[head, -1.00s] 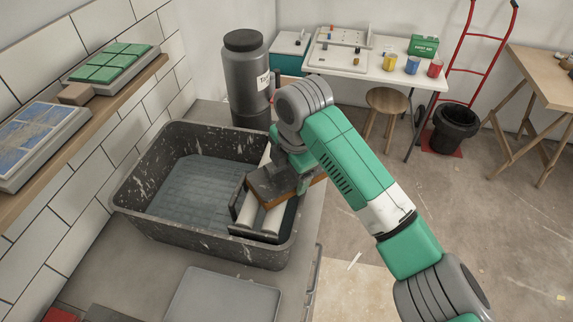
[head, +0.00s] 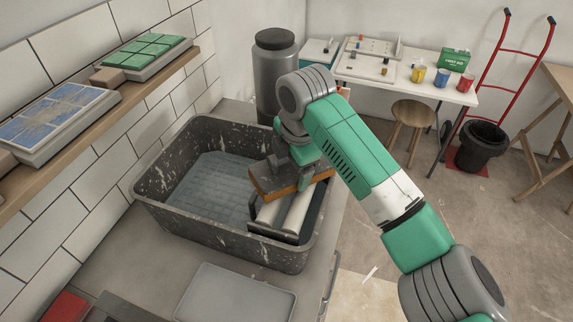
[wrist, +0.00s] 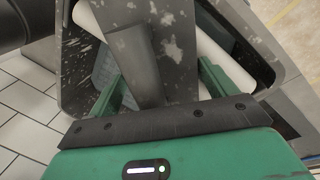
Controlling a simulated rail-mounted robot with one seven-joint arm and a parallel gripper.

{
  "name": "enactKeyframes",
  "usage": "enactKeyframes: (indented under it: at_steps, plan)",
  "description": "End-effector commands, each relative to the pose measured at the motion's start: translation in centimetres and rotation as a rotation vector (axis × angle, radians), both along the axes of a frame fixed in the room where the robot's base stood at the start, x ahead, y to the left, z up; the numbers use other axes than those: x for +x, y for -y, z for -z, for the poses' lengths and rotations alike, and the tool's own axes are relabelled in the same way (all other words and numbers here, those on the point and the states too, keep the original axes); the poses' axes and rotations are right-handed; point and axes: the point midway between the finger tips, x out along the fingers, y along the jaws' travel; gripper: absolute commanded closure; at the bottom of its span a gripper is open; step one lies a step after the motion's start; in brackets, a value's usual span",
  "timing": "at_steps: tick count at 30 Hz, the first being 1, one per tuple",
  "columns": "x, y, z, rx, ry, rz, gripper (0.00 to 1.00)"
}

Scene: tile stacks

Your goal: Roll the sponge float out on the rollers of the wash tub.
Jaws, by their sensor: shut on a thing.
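The sponge float has a dark, scuffed back (head: 264,181) and an orange-brown sponge edge (head: 285,191). My gripper (head: 303,166) is shut on it from above. In the wrist view my green fingers (wrist: 160,88) close about its dark grey handle (wrist: 147,70), with its speckled back (wrist: 140,25) beyond. The float is over the far part of the pale rollers (head: 292,213); I cannot tell whether it touches them. The rollers sit in a dark frame at the right side of the speckled dark wash tub (head: 200,236). My arm and the float hide their far ends.
A grey tray (head: 235,293) lies in front of the tub. A shelf (head: 110,107) on the left wall bears tile boards (head: 60,118). A grey canister (head: 274,72) stands behind the tub. A table with cups (head: 417,73) and a stool (head: 412,114) are farther back.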

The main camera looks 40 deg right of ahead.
Motion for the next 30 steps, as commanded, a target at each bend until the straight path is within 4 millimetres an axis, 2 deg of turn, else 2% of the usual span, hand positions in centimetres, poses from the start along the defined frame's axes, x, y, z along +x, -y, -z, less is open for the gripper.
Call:
enactKeyframes:
  at_steps: [16,18,30]
  plan:
    - [-4.1,2.1,0.4,-0.003,0.000,-0.008,0.38]
    - [-3.6,1.8,-0.4,-0.001,0.000,-0.010,0.38]
    - [-0.6,0.2,-0.1,0.000,-0.002,-0.003,0.38]
